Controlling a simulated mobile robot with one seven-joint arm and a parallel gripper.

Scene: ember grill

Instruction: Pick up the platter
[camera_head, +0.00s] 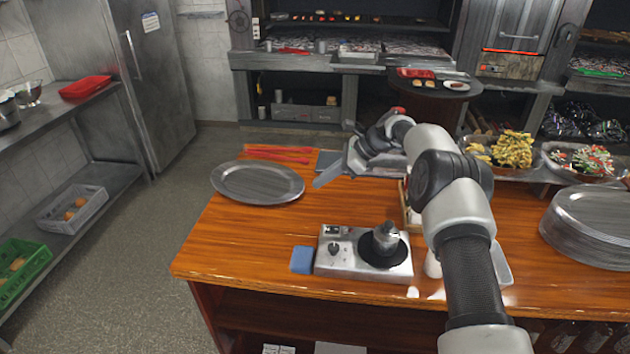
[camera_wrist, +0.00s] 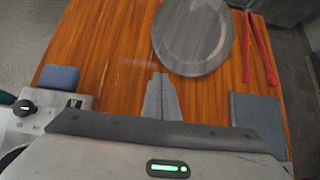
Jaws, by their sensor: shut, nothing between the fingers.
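A grey oval metal platter (camera_head: 257,182) lies flat on the wooden counter (camera_head: 235,235), near its left end. It also shows at the top of the wrist view (camera_wrist: 193,36). My gripper (camera_head: 322,181) is to the right of the platter, apart from it, over the counter. In the wrist view my gripper's fingers (camera_wrist: 161,80) are together with nothing between them, pointing toward the platter's near rim. A stack of similar platters (camera_head: 590,228) stands at the counter's right end.
Red tongs (camera_head: 277,153) lie just behind the platter. A metal burner device (camera_head: 362,255) and a blue sponge (camera_head: 302,260) sit at the counter's front. A dark grey flat item (camera_wrist: 256,120) lies right of my fingers. Food trays (camera_head: 500,148) stand at the back right.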

